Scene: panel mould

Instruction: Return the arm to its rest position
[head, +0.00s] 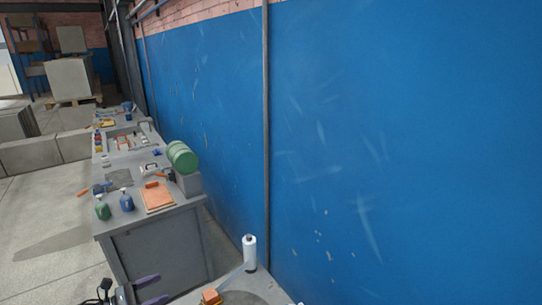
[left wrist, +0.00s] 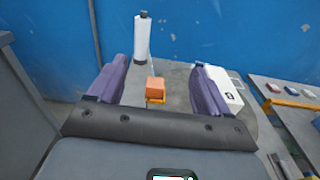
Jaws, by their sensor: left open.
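My left gripper (head: 160,287) shows at the bottom edge of the head view, its two purple fingers apart. In the left wrist view the gripper (left wrist: 158,72) is open, with nothing held between its fingers. An orange block (head: 211,296) sits on the grey table beyond it; in the left wrist view the block (left wrist: 156,87) shows in the gap between the fingers, apart from both. Most of my left arm is outside the head view. My right gripper is in neither view.
A white bottle (head: 250,253) with a dark cap stands near the blue wall (head: 400,140). A white box (left wrist: 222,84) lies right of the block. A grey workbench (head: 155,245) holds bottles, tools and a green drum (head: 182,157). Open floor (head: 50,245) lies left.

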